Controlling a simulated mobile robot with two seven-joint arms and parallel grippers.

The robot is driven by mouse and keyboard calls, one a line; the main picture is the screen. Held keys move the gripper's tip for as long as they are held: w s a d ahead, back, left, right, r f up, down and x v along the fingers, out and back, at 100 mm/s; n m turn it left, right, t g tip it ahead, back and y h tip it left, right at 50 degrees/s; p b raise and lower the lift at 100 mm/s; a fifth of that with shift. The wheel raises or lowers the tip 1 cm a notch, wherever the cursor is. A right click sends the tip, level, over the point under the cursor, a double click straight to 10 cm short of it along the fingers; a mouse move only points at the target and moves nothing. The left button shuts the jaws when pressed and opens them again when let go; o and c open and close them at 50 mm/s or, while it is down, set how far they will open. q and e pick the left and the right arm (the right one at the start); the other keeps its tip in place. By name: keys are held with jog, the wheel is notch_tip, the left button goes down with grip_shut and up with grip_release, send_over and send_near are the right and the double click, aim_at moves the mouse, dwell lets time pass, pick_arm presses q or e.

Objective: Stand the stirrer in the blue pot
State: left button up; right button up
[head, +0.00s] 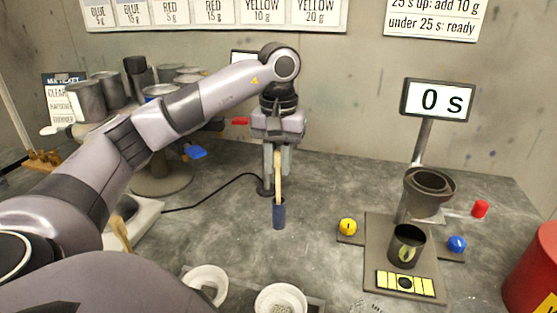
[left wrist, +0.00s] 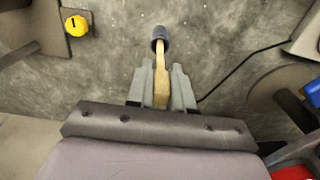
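The stirrer is a pale wooden stick with a dark blue end (head: 278,216). It hangs nearly upright, blue end down, above the grey bench. My left gripper (head: 277,165) is shut on its wooden upper part. In the left wrist view the stirrer's wood (left wrist: 161,88) lies between the fingers of my left gripper (left wrist: 162,88), with the blue end beyond them. A pot with a blue rim (head: 160,90) stands on the stand at the left, partly hidden by my left arm. I cannot tell for sure that it is the blue pot. My right gripper is not in view.
Several grey cans (head: 90,100) crowd the stand, which has blue (head: 195,152) and red (head: 240,121) tabs. A viscosity-cup-like funnel (head: 430,188), a dark cup (head: 407,245) and a timer screen (head: 437,100) are at right. White bowls (head: 206,279) sit in front. The bench middle is clear.

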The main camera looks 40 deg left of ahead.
pick_arm(q)
jog(key=o, duration=0.3)
dwell(0.4)
jog(key=shift+r, duration=0.1)
dwell(0.5)
